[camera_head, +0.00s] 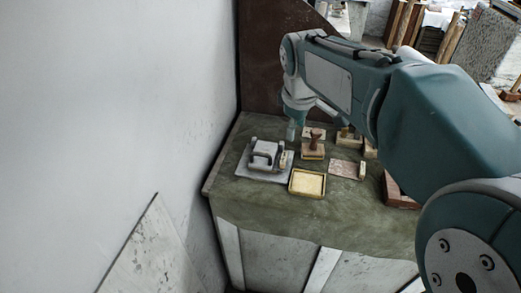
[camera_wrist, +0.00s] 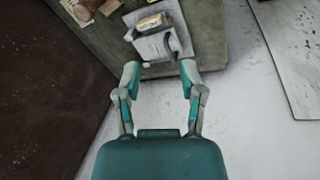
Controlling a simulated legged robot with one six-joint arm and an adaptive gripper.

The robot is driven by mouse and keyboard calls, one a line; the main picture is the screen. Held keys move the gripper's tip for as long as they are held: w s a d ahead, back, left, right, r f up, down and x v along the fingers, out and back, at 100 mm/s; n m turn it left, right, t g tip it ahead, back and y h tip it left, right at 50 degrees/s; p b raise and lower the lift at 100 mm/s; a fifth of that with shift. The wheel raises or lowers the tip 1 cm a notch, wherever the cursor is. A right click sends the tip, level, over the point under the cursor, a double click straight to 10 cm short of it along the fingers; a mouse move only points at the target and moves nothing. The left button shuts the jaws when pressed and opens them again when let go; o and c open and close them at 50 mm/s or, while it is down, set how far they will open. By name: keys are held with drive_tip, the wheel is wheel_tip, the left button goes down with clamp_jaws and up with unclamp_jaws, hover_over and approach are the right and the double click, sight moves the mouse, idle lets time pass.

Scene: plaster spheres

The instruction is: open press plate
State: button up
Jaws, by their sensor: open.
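The press (camera_head: 264,153), a small whitish block with a raised plate or handle, sits on a grey base at the left of the green-covered table. It also shows in the wrist view (camera_wrist: 154,46), with a tan block on its far side. My gripper (camera_wrist: 159,66) is open and empty, its two fingers on either side of the near edge of the press as seen from above. In the head view my gripper (camera_head: 291,131) hangs behind and to the right of the press. I cannot tell how high the fingers are above it.
On the table (camera_head: 275,215) stand a yellow tray (camera_head: 307,183), a brown stamp-like piece (camera_head: 313,149), a pinkish plate (camera_head: 346,169) and a reddish-brown box (camera_head: 398,192). A dark brown panel (camera_head: 270,60) stands behind, and a white wall (camera_head: 120,100) is at the left.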

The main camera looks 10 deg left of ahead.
sight(260, 154)
drive_tip(key=w+a+f+n, duration=0.4)
drive_tip(key=a, duration=0.6)
drive_tip(key=shift+g, duration=0.3)
drive_tip(key=f, duration=0.3)
drive_tip(key=w+f, duration=0.1)
drive_tip(key=f, duration=0.6)
drive_tip(key=shift+w+d+f, duration=0.25)
drive_tip(key=shift+d+f, duration=0.05)
drive_tip(key=shift+f, duration=0.1)
clamp_jaws()
